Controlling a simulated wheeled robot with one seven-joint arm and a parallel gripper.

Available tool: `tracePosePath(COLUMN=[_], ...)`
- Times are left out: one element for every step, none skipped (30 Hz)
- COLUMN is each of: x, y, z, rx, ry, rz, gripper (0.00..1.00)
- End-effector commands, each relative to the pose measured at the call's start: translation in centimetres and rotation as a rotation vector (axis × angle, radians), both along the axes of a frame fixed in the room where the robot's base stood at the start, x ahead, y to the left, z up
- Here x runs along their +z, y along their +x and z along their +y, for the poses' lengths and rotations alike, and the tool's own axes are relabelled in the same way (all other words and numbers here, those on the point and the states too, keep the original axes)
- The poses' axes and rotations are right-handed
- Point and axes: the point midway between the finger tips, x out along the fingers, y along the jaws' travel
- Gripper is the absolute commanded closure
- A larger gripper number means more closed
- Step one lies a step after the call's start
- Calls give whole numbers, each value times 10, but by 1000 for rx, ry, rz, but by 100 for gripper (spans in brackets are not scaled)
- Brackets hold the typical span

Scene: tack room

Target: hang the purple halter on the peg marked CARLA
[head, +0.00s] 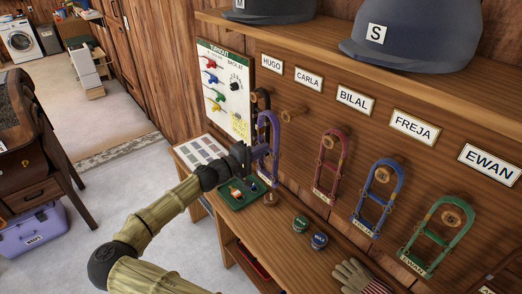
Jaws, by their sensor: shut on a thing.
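The purple halter (275,125) is upright, with its rounded top up, just left of a bare wooden peg (294,115). That peg sits below the white CARLA label (309,79) on the wooden wall board. My gripper (255,160) is shut on the purple halter at its left side. The fingertips are partly hidden by the wrist and the halter. I cannot tell from this view how far the halter is from the board, or whether it touches the peg.
A dark halter (261,99) hangs under HUGO, partly behind the purple one. Red (331,160), blue (380,195) and green (440,235) halters hang to the right. Helmets (410,38) sit on the shelf above.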

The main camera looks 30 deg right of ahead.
Motion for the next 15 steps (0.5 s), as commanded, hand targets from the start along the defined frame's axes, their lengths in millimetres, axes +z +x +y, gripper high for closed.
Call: tracePosePath(x=[1,0,0,0,0,0,0,0,0,0,-1,-1,-1,-1,-1], y=[0,0,0,0,0,1,1,1,2,1,1,1,0,0,0], z=[-1,-2,-3,-4,-5,-7,-8,-9,-11,-12,-14,-17,-19,-21,-24], rx=[-1,-1,-1,-1,-1,0,1,1,1,1,0,-2,-4,-5,-6], ry=[-1,-1,-1,-1,-1,-1,-1,-1,-1,-1,-1,-1,-1,-1,-1], rz=[0,0,0,-1,-1,-1,-1,-1,-1,-1,-1,-1,-1,-1,-1], gripper=[100,100,100,100,100,100,100,100,100,100,100,100,100,100,100])
